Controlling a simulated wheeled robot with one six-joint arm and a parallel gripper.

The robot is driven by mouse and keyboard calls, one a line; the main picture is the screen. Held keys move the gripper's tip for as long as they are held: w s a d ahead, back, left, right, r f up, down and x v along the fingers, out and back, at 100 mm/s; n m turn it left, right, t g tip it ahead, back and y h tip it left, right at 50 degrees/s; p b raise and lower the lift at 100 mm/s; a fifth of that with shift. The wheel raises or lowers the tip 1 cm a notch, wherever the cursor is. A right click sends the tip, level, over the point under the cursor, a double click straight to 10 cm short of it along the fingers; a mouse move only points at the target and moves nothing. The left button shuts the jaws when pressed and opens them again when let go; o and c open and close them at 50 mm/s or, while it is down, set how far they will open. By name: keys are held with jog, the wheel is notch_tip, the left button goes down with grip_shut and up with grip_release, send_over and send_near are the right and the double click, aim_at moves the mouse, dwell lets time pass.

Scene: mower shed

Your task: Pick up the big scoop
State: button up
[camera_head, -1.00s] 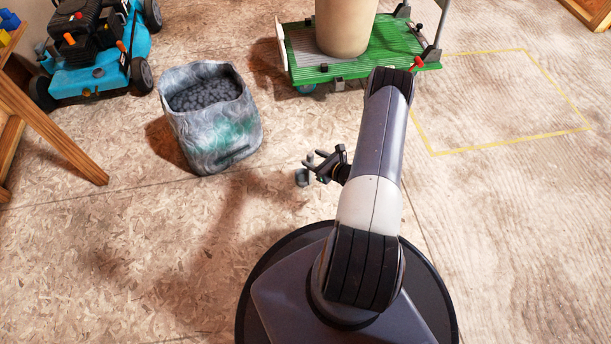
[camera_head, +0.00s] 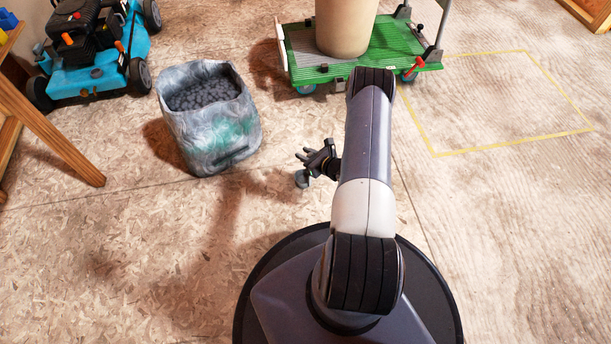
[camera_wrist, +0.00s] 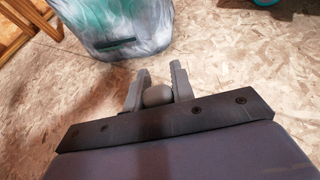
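A small grey rounded object (camera_head: 301,179) is low by the floor just below my gripper (camera_head: 307,158) in the head view. It may be the big scoop, but its full shape is hidden. In the wrist view its rounded grey top (camera_wrist: 157,95) shows between the two fingers of my gripper (camera_wrist: 160,76). The fingers are spread, one on each side of it. I cannot tell whether they touch it. No other scoop shows clearly.
A grey-green sack (camera_head: 212,130) full of dark pellets stands just beyond my gripper. A green cart (camera_head: 390,65) carries a tan pot (camera_head: 343,25). A blue mower (camera_head: 95,75) and a wooden leg (camera_head: 50,135) are at left. Floor inside the yellow outline (camera_head: 490,146) is clear.

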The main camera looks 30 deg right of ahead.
grip_shut()
notch_tip(320, 180, up, 10)
jog(key=p, duration=0.4)
grip_release()
grip_shut()
